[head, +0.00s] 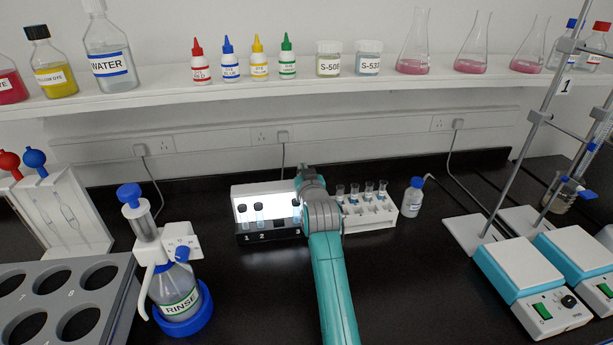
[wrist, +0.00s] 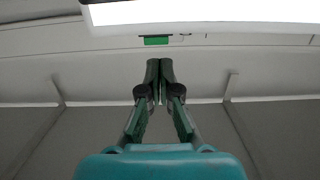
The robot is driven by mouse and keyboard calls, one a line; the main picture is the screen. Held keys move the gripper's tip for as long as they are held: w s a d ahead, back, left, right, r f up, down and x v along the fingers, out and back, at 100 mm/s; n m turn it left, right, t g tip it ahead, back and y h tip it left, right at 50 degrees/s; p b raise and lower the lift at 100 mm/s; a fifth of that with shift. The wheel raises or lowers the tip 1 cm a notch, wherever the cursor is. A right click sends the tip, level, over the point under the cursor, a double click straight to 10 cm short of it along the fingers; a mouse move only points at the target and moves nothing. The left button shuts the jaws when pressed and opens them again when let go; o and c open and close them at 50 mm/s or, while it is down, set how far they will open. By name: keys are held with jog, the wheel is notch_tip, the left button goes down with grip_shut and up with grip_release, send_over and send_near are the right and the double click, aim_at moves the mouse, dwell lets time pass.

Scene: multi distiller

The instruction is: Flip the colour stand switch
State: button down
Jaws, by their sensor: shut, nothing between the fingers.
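The colour stand (head: 240,191) is a box with a bright, lit white back panel and a black front ledge numbered 1, 2, 3. It stands on the black bench in the middle of the head view, with small capped vials in it. My arm covers its right end, and I cannot make out its switch. My gripper (wrist: 160,66) is shut and empty in the wrist view. In the head view its fingers are hidden behind my wrist, so I cannot tell whether they touch the stand.
A white rack (head: 368,214) with several vials adjoins my arm on the right, with a small blue-capped bottle (head: 413,198) beyond it. The rinse bottle (head: 176,290) stands front left, and a hotplate (head: 535,288) front right. The shelf (head: 300,84) with bottles and flasks runs above.

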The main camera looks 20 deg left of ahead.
jog(key=s+d+r, duration=0.5)
jog(key=s, duration=0.2)
jog(key=shift+s, duration=0.35)
jog(key=shift+d, duration=0.1)
